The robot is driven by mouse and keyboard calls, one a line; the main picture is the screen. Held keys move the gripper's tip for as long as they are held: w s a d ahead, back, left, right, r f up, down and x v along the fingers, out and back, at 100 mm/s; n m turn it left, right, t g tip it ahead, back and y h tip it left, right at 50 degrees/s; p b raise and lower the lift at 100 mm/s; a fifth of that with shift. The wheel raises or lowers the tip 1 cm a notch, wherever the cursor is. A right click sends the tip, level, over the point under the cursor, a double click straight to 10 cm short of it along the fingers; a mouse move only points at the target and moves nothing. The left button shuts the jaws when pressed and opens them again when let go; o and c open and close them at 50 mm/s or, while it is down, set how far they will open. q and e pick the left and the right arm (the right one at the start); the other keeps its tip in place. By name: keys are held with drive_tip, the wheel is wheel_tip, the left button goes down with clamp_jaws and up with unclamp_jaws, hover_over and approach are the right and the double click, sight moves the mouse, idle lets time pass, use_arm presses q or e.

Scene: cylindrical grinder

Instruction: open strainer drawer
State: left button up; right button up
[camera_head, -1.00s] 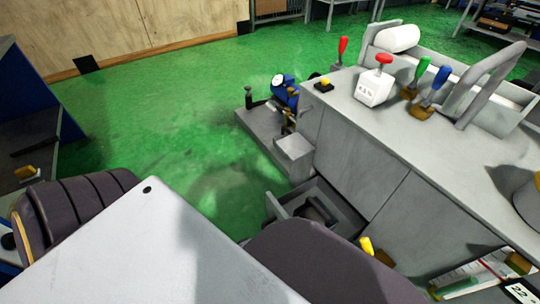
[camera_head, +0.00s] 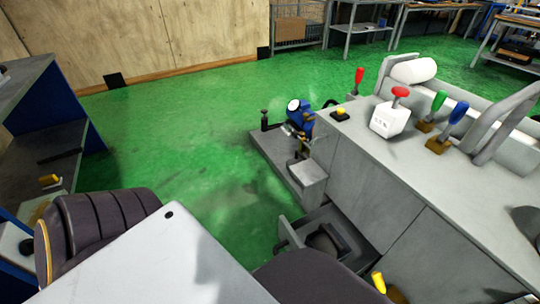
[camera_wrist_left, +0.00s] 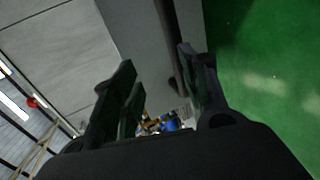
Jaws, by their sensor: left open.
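The strainer drawer (camera_head: 348,222) sticks out from the base of the grey grinder (camera_head: 365,190) in the head view. Its light front panel (camera_head: 291,236) stands clear of the cabinet, and a dark rounded thing lies inside. My own dark arm covers the drawer's near part. My left gripper (camera_wrist_left: 160,95) shows in the left wrist view, with its two dark fingers apart and nothing clamped between them. Beyond the fingers is a grey panel (camera_wrist_left: 140,30) with a dark bar (camera_wrist_left: 167,45) along it; I cannot tell if a finger touches the bar. My right gripper is not in view.
A blue vice-like device (camera_head: 301,122) stands on a low grey step beside the grinder. Red, green and blue levers rise from the grinder top. A grey and blue cabinet (camera_head: 60,130) is at left. Green floor between is clear.

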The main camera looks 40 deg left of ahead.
use_arm(q)
drive_tip(key=f+p+v, duration=0.1)
drive_tip(key=p+v, duration=0.1)
drive_tip(key=v, duration=0.7)
drive_tip(key=shift+s+p, duration=0.3)
drive_tip(key=shift+p, duration=0.1)
idle(1.0)
drive_tip(key=shift+a, duration=0.1)
idle(0.4)
idle(0.5)
